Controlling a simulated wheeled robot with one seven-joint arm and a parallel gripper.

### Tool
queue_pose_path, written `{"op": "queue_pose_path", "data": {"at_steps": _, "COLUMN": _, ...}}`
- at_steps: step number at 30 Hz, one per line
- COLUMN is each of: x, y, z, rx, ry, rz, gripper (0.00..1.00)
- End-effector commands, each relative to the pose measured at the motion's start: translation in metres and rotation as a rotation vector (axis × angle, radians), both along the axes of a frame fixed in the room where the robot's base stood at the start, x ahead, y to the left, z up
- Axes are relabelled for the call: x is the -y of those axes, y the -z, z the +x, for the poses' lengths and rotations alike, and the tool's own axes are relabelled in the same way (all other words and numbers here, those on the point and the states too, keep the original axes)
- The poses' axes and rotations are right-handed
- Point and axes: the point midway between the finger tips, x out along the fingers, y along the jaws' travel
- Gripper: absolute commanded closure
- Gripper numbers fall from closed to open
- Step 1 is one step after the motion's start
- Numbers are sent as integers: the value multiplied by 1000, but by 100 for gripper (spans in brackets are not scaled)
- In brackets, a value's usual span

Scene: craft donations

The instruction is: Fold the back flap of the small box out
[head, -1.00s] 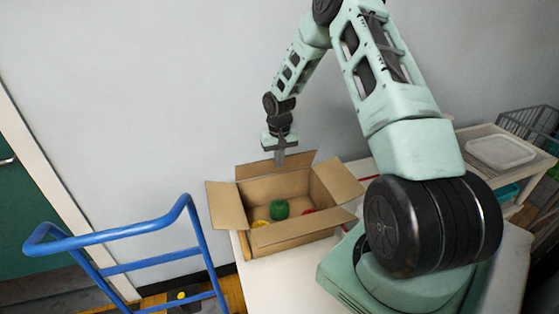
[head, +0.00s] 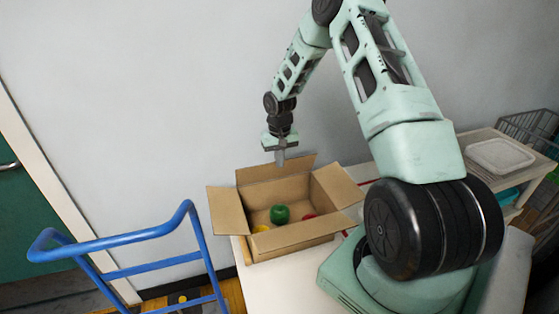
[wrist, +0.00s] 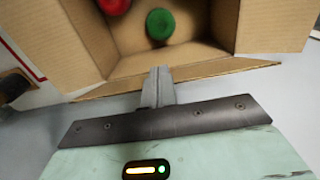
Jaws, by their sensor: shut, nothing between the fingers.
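The small cardboard box (head: 290,240) stands open on a white table. Its back flap (head: 252,173) rises along the wall side; in the wrist view the flap (wrist: 215,70) shows as a narrow slanted strip. The left flap (head: 228,210), right flap (head: 338,184) and front flap (head: 290,235) are spread outward. My gripper (head: 281,161) is shut and empty, pointing down at the back flap's upper edge. In the wrist view its fingertips (wrist: 159,70) overlap the flap; I cannot tell whether they touch it.
A green round item (head: 280,213), a yellow one (head: 261,229) and a red one (head: 309,216) lie in the box. A blue trolley handle (head: 125,238) stands left. A grey wall is behind. A shelf with a white tray (head: 499,155) is at right.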

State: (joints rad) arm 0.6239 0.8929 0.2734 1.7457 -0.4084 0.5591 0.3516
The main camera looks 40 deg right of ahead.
Motion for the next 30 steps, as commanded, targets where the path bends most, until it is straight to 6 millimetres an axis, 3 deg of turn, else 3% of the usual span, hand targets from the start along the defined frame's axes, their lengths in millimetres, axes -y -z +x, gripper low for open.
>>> {"op": "queue_pose_path", "data": {"at_steps": 30, "x": 11, "y": 0, "z": 22, "rx": 0, "ry": 0, "rz": 0, "gripper": 100}}
